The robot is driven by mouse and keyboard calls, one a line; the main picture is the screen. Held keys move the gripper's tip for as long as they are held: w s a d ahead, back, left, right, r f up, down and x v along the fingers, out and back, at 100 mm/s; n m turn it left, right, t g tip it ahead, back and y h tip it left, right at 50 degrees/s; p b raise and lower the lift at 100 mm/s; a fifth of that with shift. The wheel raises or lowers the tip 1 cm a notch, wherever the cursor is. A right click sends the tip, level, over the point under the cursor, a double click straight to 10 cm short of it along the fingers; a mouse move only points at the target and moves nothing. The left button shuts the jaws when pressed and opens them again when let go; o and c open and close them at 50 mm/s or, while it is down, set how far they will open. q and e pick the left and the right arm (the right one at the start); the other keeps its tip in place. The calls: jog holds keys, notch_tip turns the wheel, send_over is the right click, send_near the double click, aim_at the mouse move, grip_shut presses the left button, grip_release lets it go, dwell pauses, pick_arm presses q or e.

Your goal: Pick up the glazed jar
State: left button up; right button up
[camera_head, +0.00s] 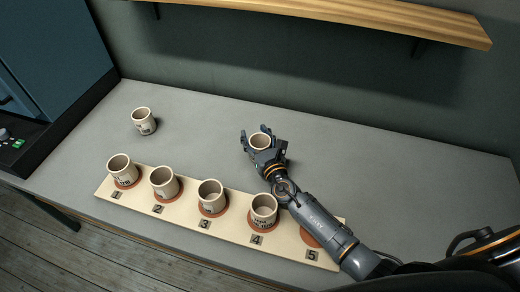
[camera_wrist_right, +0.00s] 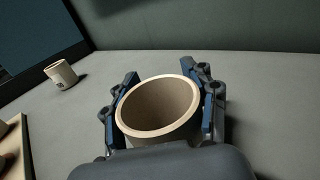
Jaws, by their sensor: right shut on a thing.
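A cream jar (camera_head: 260,142) is at the middle of the grey table, behind the numbered board. My right gripper (camera_head: 258,138) is shut on it, with one finger on each side. In the right wrist view the jar (camera_wrist_right: 158,106) shows its round open mouth between the two blue-padded fingers (camera_wrist_right: 165,100). Its lower part is hidden, so I cannot tell whether it touches the table. Another cream jar (camera_head: 144,121) with a dark mark stands alone at the back left; it also shows in the right wrist view (camera_wrist_right: 61,75). My left gripper is not in view.
A pale board (camera_head: 183,206) has spots numbered 1 to 5. Similar jars stand on spots 1 to 4, including one at spot 4 (camera_head: 263,209). The terracotta disc at spot 5 (camera_head: 308,238) is bare and partly behind my arm. A wooden shelf (camera_head: 350,12) hangs above the back.

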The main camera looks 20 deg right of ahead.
jog(key=shift+c, duration=1)
jog(key=shift+r, duration=0.1)
